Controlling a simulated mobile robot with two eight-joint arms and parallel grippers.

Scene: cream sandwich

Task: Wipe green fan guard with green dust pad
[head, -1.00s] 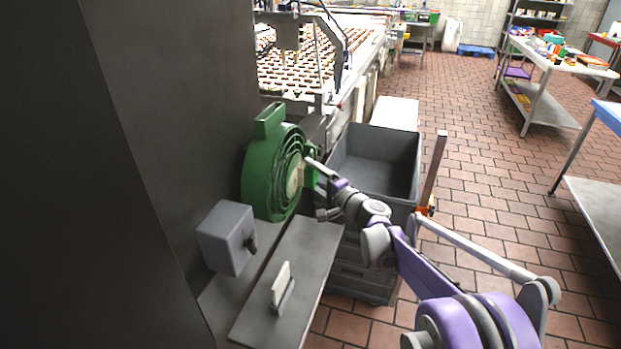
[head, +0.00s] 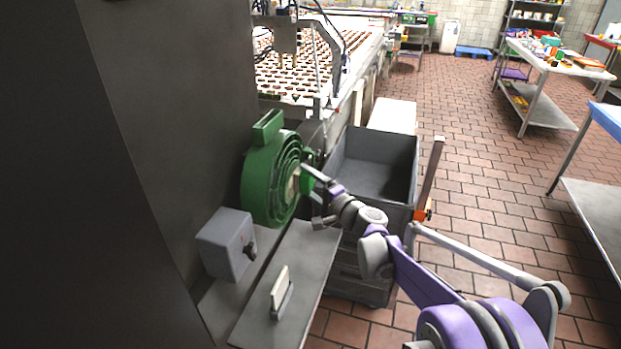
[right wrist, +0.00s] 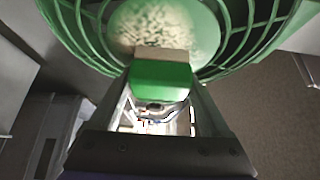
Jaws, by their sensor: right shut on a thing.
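The green fan guard (head: 271,177) is mounted on the side of a dark grey cabinet, with round concentric rings facing right. In the right wrist view the guard (right wrist: 88,40) fills the top, and its green hub (right wrist: 165,22) carries a pale, speckled dusty layer. My right gripper (head: 308,182) is shut on the green dust pad (head: 306,184). In the right wrist view the pad (right wrist: 160,80) has a green back and a tan face, which lies at the lower part of the hub and appears to touch it. My left gripper is not in view.
A grey control box (head: 227,245) with a knob sits on the cabinet below the guard. A metal shelf (head: 300,262) holds a small pale-handled tool (head: 280,292). A grey open bin (head: 378,165) stands behind my right arm.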

